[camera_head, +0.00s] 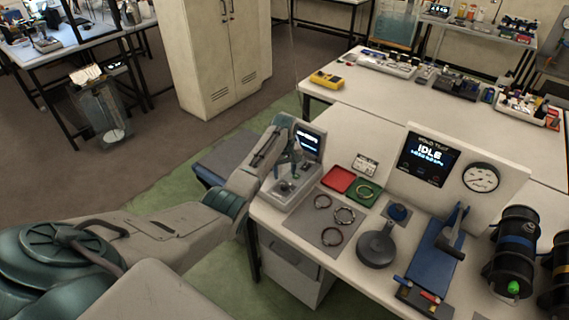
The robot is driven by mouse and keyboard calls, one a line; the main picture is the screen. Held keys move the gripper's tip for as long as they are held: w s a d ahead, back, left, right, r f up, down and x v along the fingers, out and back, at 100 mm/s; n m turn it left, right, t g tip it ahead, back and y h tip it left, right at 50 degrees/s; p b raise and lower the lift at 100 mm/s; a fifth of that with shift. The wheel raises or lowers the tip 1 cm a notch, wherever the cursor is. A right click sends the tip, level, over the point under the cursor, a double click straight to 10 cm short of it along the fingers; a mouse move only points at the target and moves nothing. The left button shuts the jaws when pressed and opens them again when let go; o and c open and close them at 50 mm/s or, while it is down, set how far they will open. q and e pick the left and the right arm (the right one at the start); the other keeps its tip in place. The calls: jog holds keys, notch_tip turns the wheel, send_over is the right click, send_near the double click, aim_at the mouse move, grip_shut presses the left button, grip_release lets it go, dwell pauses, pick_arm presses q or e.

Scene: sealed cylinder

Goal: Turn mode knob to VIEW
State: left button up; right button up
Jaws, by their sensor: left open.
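My left gripper (289,161) is open and points down over a small grey instrument (295,198) with a lit screen (308,141) at the left end of the workbench. The gripper and wrist partly cover the instrument's top. Small dark controls show on its deck below the fingers; I cannot tell which is the mode knob or read its marking. Whether the fingers touch anything is too small to tell. My right gripper is not in view.
Several rings lie on a grey mat (304,230). Red (338,179) and green (359,197) trays sit behind. A test panel (428,158) reads IDLE, beside a gauge (481,177). A round dark-grey part (376,249), a blue clamp fixture (430,255) and black cylinders (512,250) stand right.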

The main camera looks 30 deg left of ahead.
aim_at(284, 184)
pick_arm(q)
notch_tip(284, 184, up, 5)
jog(key=shift+f+b, duration=0.1)
jog(key=shift+b, duration=0.4)
